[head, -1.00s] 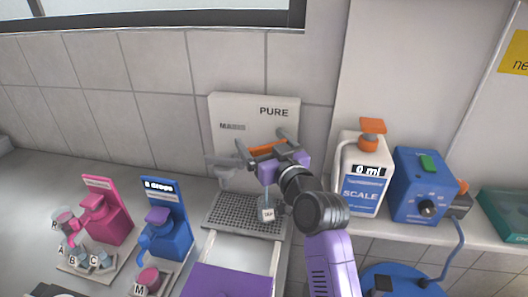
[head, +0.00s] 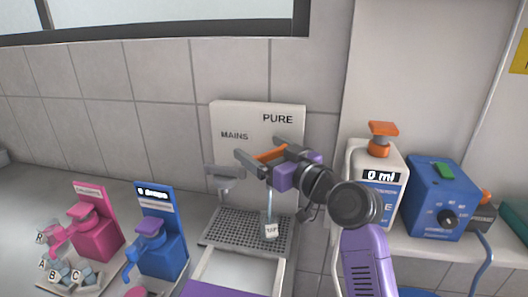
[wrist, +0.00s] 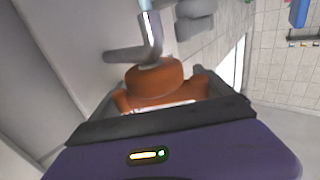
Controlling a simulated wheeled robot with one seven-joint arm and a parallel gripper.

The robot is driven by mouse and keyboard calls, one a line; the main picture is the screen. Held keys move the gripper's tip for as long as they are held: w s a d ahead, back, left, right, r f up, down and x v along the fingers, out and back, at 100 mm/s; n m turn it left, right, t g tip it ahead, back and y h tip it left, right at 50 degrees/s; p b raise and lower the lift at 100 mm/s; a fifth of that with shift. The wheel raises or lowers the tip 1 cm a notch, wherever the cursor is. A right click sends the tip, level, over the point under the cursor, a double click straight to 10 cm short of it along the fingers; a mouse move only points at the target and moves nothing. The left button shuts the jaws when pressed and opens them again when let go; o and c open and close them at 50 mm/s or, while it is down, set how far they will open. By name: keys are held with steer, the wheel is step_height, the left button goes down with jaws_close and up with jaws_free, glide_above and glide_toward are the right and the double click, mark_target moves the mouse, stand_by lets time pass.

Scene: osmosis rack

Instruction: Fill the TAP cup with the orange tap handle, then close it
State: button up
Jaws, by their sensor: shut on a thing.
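The orange tap handle (head: 270,154) is in front of the white panel marked MAINS and PURE, below the PURE label. My gripper (head: 260,151) is shut on it. In the wrist view the orange handle (wrist: 155,82) sits between the fingers, with the grey spout (wrist: 150,40) beyond it. The small white TAP cup (head: 271,231) stands on the grey drip grate (head: 225,228) below the tap. A thin pale-blue stream (head: 269,203) runs down to the cup. The level inside the cup is too small to tell.
A second, grey tap (head: 222,172) is left of the handle. A scale bottle (head: 360,160) reading 0 ml and a blue box (head: 432,195) stand to the right. Pink (head: 95,236) and blue (head: 160,245) dispensers stand to the left, with small lettered cups near the pink one.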

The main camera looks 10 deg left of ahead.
steer(key=shift+r, duration=0.1)
steer(key=o, duration=1.1)
steer(key=shift+w+a+r+p, duration=0.1)
steer(key=shift+p, duration=0.3)
